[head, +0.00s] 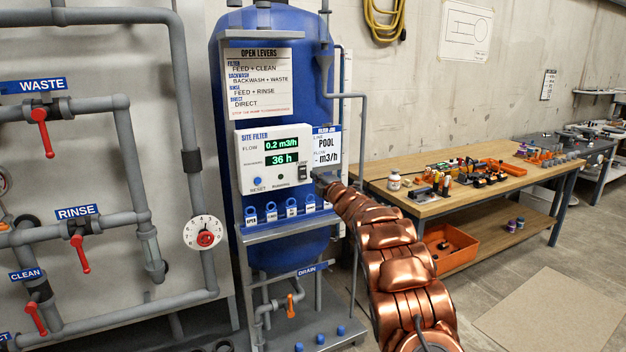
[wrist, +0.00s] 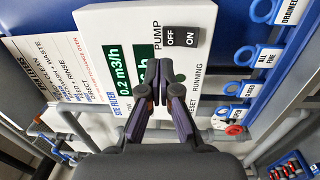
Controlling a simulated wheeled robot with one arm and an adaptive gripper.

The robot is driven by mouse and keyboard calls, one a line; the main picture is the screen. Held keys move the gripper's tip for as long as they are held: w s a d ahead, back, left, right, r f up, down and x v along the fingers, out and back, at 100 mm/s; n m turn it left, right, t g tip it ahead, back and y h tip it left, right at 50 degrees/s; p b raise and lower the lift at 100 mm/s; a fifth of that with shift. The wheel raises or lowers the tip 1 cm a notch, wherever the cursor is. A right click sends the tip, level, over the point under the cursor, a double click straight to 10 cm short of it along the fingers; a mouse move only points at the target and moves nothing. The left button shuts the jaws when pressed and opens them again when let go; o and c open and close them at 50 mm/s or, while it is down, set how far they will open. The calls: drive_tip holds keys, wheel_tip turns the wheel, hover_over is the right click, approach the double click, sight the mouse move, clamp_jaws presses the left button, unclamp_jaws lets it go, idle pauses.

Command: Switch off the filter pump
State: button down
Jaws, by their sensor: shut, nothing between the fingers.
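The filter's white control box (head: 273,160) is mounted on the blue tank. It shows 0.2 m3/h and 36 h on green displays. The dark pump switch (head: 302,172) is at its lower right, and in the wrist view the switch (wrist: 181,38) carries OFF and ON labels. The small running lamp (head: 280,176) looks dark. My gripper (head: 320,178) is just right of the switch in the head view. In the wrist view my gripper (wrist: 160,76) is shut and empty, its tips close to the switch. I cannot tell whether they touch it.
Several blue tags (head: 271,214) hang below the box.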

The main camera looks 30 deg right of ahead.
drive_tip(key=s+b, duration=0.1)
drive_tip(key=s, duration=0.5)
drive_tip(key=shift+a+r, duration=0.15)
drive_tip(key=shift+r, duration=0.1)
drive_tip(key=shift+r, duration=0.1)
idle(0.5)
drive_tip(key=s+a+f+m+g+p, duration=0.2)
drive_tip(key=s+a+m+g, duration=0.4)
drive_tip(key=s+a, duration=0.5)
drive_tip(key=s+a+f+m+g+p, duration=0.2)
drive_tip(key=s+a+m+g, duration=0.3)
drive_tip(key=s, duration=2.5)
drive_tip(key=s+a+f+m+g+p, duration=0.3)
drive_tip(key=s+a+m+g, duration=0.3)
drive_tip(key=s+a, duration=1.1)
drive_tip(key=s+f+g, duration=0.1)
drive_tip(key=s+g, duration=0.2)
drive_tip(key=s, duration=0.1)
drive_tip(key=shift+a+m+g+y, duration=0.3)
